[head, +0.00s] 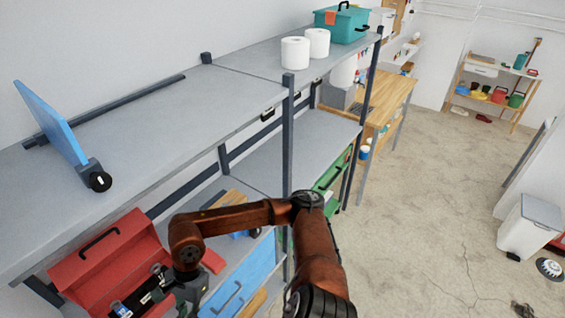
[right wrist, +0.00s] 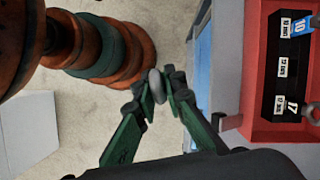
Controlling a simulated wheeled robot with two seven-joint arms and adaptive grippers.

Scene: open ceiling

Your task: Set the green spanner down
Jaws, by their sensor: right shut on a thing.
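My right gripper (right wrist: 157,90) is shut on a small grey rounded thing (right wrist: 156,86), held between its two green fingertips. This is probably the spanner's end seen head-on; no green spanner shaft can be made out. In the head view my right arm reaches left to the open red toolbox (head: 108,262), and the gripper's tips cannot be made out there. The toolbox also shows at the right of the right wrist view (right wrist: 257,75), beside the gripper and apart from it. Inside is a dark labelled insert (right wrist: 290,75) with a blue tool end (right wrist: 303,25). My left gripper is not in view.
The toolbox stands on the lower level of a grey shelf unit (head: 180,125). A blue panel (head: 50,122) stands on the upper shelf. Blue drawers (head: 240,282) are below right. A dark post (head: 287,140) rises near my arm. Open floor (head: 430,200) lies to the right.

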